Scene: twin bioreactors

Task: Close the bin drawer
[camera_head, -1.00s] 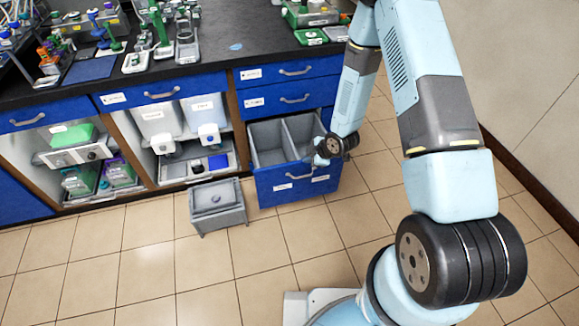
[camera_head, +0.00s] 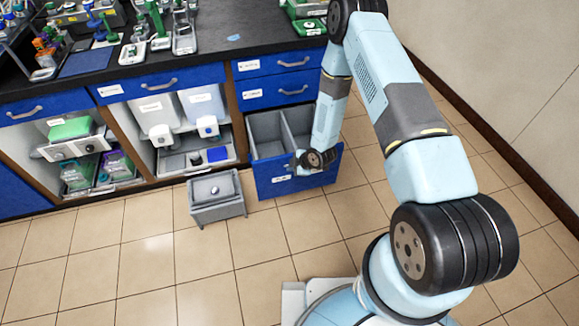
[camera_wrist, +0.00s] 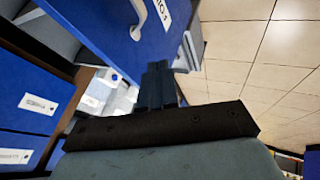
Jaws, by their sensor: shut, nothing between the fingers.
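The bin drawer (camera_head: 275,187) stands pulled out under the counter, its blue front low near the floor and two grey bins (camera_head: 266,138) inside it. My gripper (camera_head: 300,168) is at the drawer's front in the head view and hides most of its handle. In the wrist view, my gripper (camera_wrist: 158,84) has its fingers together and empty, beside the blue drawer front (camera_wrist: 112,38). The pale handle (camera_wrist: 139,20) and a white label show there, above and left of the fingertips. I cannot tell whether the fingers touch the front.
Open shelves with containers (camera_head: 195,115) are to the left. The floor in front is clear.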

